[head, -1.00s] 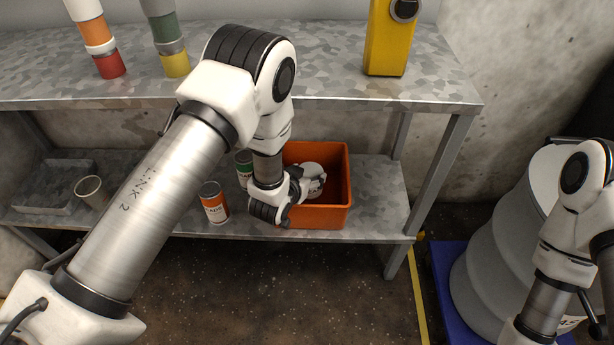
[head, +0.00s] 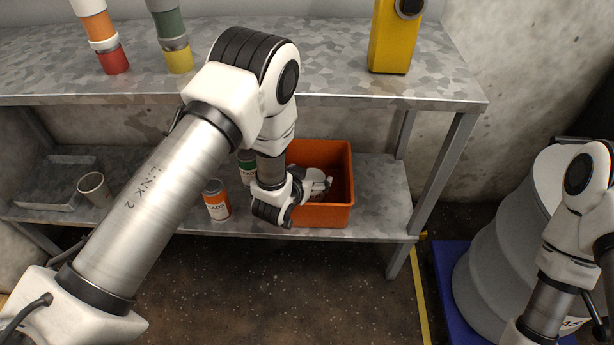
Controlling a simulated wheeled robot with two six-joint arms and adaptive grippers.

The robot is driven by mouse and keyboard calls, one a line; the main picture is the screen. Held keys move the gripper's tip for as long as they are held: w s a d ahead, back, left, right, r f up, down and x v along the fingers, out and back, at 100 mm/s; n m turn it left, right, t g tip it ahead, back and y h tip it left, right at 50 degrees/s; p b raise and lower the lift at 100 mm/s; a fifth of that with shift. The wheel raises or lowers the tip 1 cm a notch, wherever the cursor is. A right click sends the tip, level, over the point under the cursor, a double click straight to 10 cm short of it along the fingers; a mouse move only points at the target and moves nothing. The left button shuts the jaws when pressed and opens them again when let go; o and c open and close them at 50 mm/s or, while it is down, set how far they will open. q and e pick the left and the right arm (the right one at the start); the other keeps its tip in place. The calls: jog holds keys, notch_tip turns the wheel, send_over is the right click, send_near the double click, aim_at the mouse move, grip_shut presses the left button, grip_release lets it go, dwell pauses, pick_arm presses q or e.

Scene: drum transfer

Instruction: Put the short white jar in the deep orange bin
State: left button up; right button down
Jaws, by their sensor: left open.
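The deep orange bin (head: 338,215) stands on the lower shelf, right of the middle. My left arm reaches down to it, and my left gripper (head: 324,186) is open inside the bin's mouth. A pale shape shows at the gripper inside the bin; I cannot tell how much of it is the short white jar and how much is the gripper. The jar is not clearly seen anywhere else. My right arm stands at the right edge, and its gripper is out of view.
An orange-labelled can (head: 216,201) and a green-labelled can (head: 247,167) stand left of the bin. A cup (head: 94,188) and a grey tray (head: 48,190) are farther left. The upper shelf (head: 300,82) overhangs. A grey drum (head: 505,250) stands at right.

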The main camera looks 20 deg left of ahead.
pick_arm(q)
jog(key=p+v, duration=0.1)
jog(key=v, duration=0.3)
jog(key=p+v, duration=0.1)
jog(key=v, duration=0.3)
jog(key=r+p+v, duration=0.1)
jog(key=p+v, duration=0.1)
jog(key=v, duration=0.1)
jog(key=shift+s+r, duration=0.1)
jog(key=shift+r, duration=0.05)
jog(key=s+a+f+n+g, duration=0.15)
jog(key=s+f+g, duration=0.3)
jog(key=s, duration=0.45)
jog(key=s+a+f+g+y, duration=0.15)
jog(key=s+f+g, duration=0.3)
jog(key=s, duration=0.45)
jog(key=s+a+f+g+h, duration=0.1)
jog(key=s+a+f+g, duration=0.15)
jog(key=s+f, duration=0.45)
notch_tip(320, 180, up, 34)
jog(key=s+p, duration=0.1)
jog(key=p, duration=3)
jog(key=shift+s+g+y, duration=0.25)
jog(key=shift+g+y, duration=0.1)
jog(key=shift+f, duration=0.15)
